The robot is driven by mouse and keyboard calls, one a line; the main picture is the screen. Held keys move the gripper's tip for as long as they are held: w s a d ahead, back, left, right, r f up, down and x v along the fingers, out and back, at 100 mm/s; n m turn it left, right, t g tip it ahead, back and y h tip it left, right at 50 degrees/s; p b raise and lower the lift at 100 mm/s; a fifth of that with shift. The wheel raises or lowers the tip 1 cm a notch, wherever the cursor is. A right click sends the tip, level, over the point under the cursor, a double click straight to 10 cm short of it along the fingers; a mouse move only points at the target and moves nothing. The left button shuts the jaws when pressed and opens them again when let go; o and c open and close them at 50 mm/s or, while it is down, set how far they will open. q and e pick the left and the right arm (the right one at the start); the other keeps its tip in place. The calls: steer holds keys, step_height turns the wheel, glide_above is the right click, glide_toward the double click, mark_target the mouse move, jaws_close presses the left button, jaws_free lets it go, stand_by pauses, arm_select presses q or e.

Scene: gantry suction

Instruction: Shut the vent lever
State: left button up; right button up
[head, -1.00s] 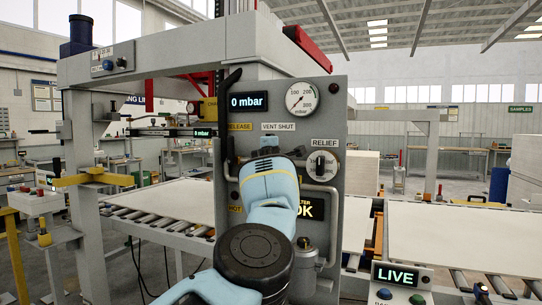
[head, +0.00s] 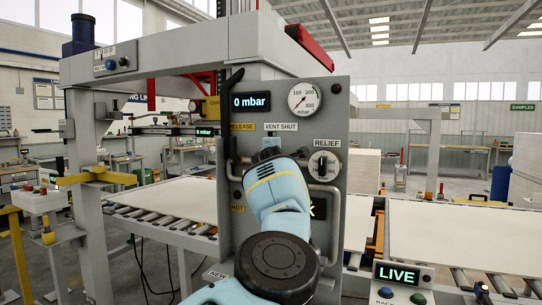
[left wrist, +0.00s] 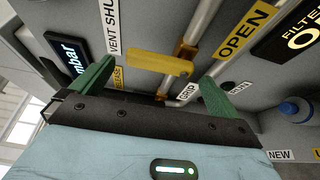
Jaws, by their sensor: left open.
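The vent lever (left wrist: 160,62) is a yellow handle on a grey pipe on the panel's face, near the VENT SHUT label (left wrist: 111,27) and the OPEN label (left wrist: 243,28). In the left wrist view my left gripper (left wrist: 165,68) is open, with one green finger on each side of the lever. I cannot tell whether either finger touches it. In the head view my left arm covers the lever and the fingertips. The VENT SHUT label also shows there, above the gripper (head: 281,127). My right gripper is not in view.
The grey panel (head: 335,105) carries a round gauge (head: 304,99), a 0 mbar display (head: 250,102) and a relief knob (head: 324,164). Pipes run close around the gripper. Roller conveyors with white sheets (head: 185,203) lie beside the panel. A LIVE box (head: 398,275) stands at lower right.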

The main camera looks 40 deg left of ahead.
arm_select(q)
steer(key=shift+v, duration=2.9)
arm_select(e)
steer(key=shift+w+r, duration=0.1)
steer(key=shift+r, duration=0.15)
